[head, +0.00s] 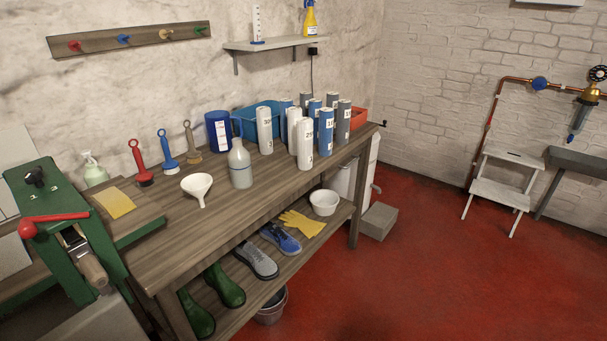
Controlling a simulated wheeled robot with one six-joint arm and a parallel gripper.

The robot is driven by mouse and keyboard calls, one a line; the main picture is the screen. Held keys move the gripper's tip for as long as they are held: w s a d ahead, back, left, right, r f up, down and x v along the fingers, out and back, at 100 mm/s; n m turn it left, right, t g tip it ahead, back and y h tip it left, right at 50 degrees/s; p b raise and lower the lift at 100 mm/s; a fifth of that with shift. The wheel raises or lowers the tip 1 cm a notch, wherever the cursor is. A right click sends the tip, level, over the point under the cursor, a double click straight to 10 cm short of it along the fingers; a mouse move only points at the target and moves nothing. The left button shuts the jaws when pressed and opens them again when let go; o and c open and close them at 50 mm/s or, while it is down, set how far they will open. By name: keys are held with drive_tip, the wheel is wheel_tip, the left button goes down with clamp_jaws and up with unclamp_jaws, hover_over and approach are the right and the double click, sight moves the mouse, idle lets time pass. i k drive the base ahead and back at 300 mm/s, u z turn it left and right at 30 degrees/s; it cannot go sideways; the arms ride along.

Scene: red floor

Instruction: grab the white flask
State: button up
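The flask (241,168) is a whitish-grey bottle with a narrow neck and a handle. It stands upright on the wooden workbench (185,243), near the middle of its top. A white funnel (198,187) lies to its left, and numbered white and blue cylinders stand to its right. A white cylinder (265,131) is close behind it on the right. The front of the flask is unobstructed. My gripper is not in view.
A blue measuring jug (218,131) stands behind the flask. Red, blue and tan brushes (167,152) stand at the back left. A green machine with a red lever (57,221) is at the left. Shoes and yellow gloves (302,223) lie on the lower shelf. The red floor (430,270) is open at right.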

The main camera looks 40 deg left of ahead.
sight(239, 161)
drive_tip(key=i, duration=0.95)
drive_tip(key=u, duration=0.4)
drive_tip(key=i, duration=1.05)
drive_tip(key=u, duration=1.65)
drive_tip(key=i, duration=0.85)
drive_tip(key=u, duration=0.9)
